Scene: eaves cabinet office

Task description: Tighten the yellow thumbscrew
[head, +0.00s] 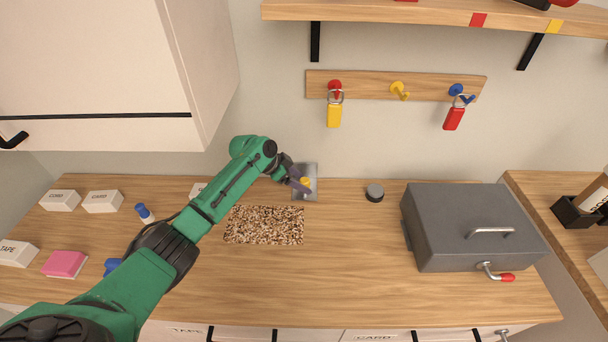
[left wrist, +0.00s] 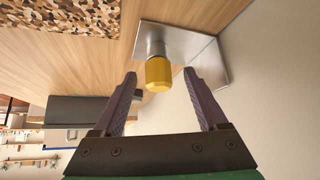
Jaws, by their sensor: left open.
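The yellow thumbscrew (head: 305,181) stands out from a grey metal plate (head: 311,169) at the back of the wooden desk. In the left wrist view the thumbscrew (left wrist: 158,74) is a yellow cylinder on a silver shank, fixed to the metal plate (left wrist: 215,62). My left gripper (head: 299,185) is at the thumbscrew in the head view. In the left wrist view its two fingers (left wrist: 160,100) are open, with the yellow head between and just beyond their tips. I cannot tell whether either finger touches it. My right gripper is not in view.
A speckled mat (head: 264,225) lies in front of the plate. A hook rail (head: 370,87) with two key tags hangs above. Desk between mat and box is clear.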

